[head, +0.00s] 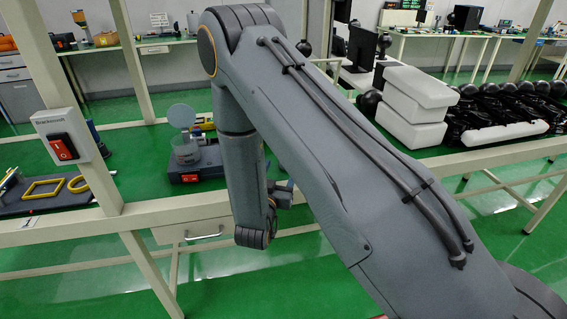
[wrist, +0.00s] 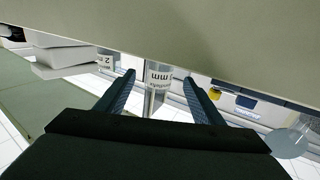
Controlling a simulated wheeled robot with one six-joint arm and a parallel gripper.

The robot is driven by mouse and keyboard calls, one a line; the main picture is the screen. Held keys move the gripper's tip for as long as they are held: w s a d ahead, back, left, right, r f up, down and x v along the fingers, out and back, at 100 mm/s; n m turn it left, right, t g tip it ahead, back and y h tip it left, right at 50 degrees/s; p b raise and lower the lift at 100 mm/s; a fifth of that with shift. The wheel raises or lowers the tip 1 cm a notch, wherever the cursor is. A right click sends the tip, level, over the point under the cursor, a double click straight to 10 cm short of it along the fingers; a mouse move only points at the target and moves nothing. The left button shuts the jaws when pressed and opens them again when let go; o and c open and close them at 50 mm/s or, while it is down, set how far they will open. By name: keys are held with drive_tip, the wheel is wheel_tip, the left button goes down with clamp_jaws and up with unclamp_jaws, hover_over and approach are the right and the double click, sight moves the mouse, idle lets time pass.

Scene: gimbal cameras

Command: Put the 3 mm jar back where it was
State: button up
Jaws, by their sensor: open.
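My gripper (wrist: 158,80) is open in the wrist view, its two dark fingers spread left and right. A clear jar (wrist: 159,98) with a white label stands between the fingers, with a gap on each side. Its label ends in "mm"; the number is not readable, cut off by a beige surface above. Another white label reading "2 mm" (wrist: 106,60) shows to the left, partly hidden behind the left finger. In the head view my arm hides the jars, and I cannot make out the gripper's fingers.
A beige surface (wrist: 200,30) fills the top of the wrist view. Pale flat blocks (wrist: 62,58) lie at left. In the head view a clear container (head: 187,152) sits on a dark device with a red switch (head: 190,178). A switch box (head: 65,140) is on the frame post.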

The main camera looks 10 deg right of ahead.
drive_tip(key=v, duration=0.3)
drive_tip(key=shift+s+a, duration=0.15)
drive_tip(key=shift+s, duration=0.1)
drive_tip(key=shift+w+g+y, duration=0.65)
drive_tip(key=shift+g+y, duration=0.05)
drive_tip(key=shift+w+g+y, duration=0.3)
drive_tip(key=shift+g+y, duration=0.1)
drive_tip(key=shift+y, duration=0.1)
drive_tip(key=shift+g+y, duration=0.5)
drive_tip(key=shift+y, duration=0.1)
drive_tip(key=shift+s+a+n+g+y, duration=0.15)
drive_tip(key=shift+n+g+y, duration=0.15)
drive_tip(key=shift+g+y, duration=0.25)
drive_tip(key=s+d+r+n+g+y, duration=0.1)
drive_tip(key=s+d+r+g, duration=0.1)
drive_tip(key=s, duration=0.7)
drive_tip(key=s+d+r+n+g+y, duration=0.1)
drive_tip(key=s+d+r+n+g, duration=0.1)
drive_tip(key=s+g, duration=0.3)
drive_tip(key=s+d+r+n+g+y, duration=0.1)
drive_tip(key=s+r+g, duration=0.3)
drive_tip(key=s, duration=0.9)
drive_tip(key=shift+d+n, duration=0.4)
drive_tip(key=shift+d, duration=0.05)
drive_tip(key=shift+y, duration=0.25)
